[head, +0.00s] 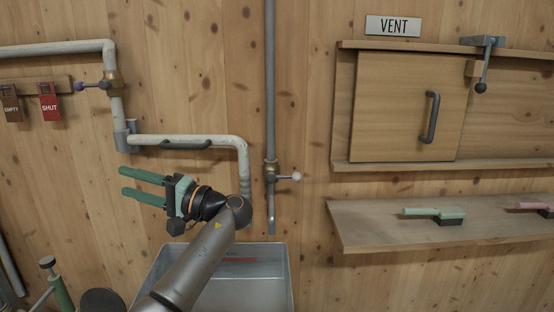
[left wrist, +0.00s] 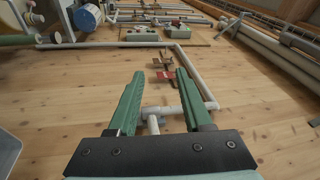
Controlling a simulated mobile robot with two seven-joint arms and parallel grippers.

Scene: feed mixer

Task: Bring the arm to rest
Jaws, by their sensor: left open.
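My left gripper (head: 142,186) has green fingers and is open and empty. In the head view it points left, in front of the wooden wall below the white pipe (head: 180,141). In the left wrist view the two fingers of the left gripper (left wrist: 160,88) stand apart with nothing between them, and the pipe (left wrist: 196,95) and the red tag (left wrist: 165,76) show beyond them. My left arm (head: 200,265) comes up from the bottom of the head view, over the grey bin. My right gripper is not in view.
A grey bin (head: 265,266) stands below the arm. A vertical pipe (head: 270,90) with a white-knobbed valve (head: 290,177) is right of it. A shelf (head: 370,225) holds a green-handled brush (head: 435,214) under the wooden vent door (head: 395,105). A red SHUT tag (head: 49,103) hangs at left.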

